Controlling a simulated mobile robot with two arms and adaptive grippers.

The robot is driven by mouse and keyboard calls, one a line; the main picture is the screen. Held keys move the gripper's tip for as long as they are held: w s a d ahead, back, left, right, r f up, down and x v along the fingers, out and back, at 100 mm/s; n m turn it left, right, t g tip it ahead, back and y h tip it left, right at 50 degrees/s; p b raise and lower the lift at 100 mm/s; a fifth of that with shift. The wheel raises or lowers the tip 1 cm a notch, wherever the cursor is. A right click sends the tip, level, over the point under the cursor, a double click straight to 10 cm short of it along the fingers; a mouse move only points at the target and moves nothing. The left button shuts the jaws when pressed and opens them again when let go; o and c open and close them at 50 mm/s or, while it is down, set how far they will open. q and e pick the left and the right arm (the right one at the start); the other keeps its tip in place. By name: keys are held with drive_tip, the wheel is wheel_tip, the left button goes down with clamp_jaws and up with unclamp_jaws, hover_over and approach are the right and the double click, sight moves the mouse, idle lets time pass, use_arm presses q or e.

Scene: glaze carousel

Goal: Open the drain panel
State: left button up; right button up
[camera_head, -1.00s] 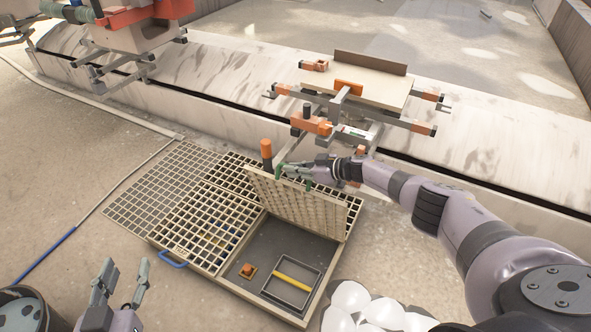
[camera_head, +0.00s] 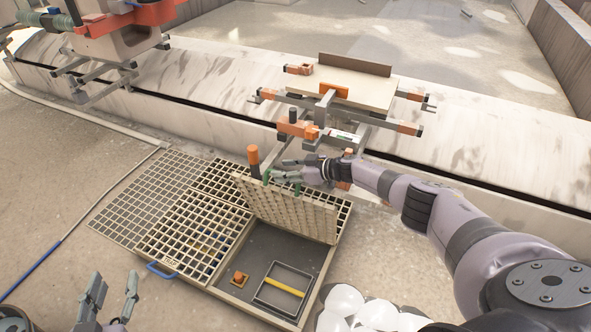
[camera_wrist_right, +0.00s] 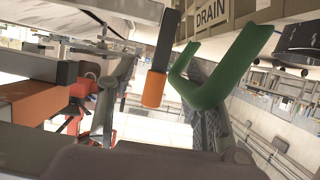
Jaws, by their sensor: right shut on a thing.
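The drain panel (camera_head: 285,208) is a beige lattice lid. It stands steeply raised over its opening in the floor. Its green handle (camera_head: 267,176) is at the upper edge, and in the right wrist view the handle (camera_wrist_right: 230,75) shows large beside the lettering DRAIN. My right gripper (camera_head: 283,170) is shut on the green handle; its fingers are partly hidden. Under the panel lies a dark recess (camera_head: 262,245) with an orange knob (camera_head: 239,277) and a frame with a yellow bar (camera_head: 284,286). My left gripper (camera_head: 112,292) is open and empty at the lower left.
A flat lattice panel with a blue handle (camera_head: 162,269) lies left of the recess. An orange-topped post (camera_head: 253,156) stands behind the raised panel. A carousel fixture (camera_head: 345,88) overhangs behind my right gripper. White rounded things (camera_head: 345,300) lie at the front right.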

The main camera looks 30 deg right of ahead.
drive_tip(key=v, duration=1.2)
drive_tip(key=shift+d, duration=0.15)
drive_tip(key=shift+f, duration=0.1)
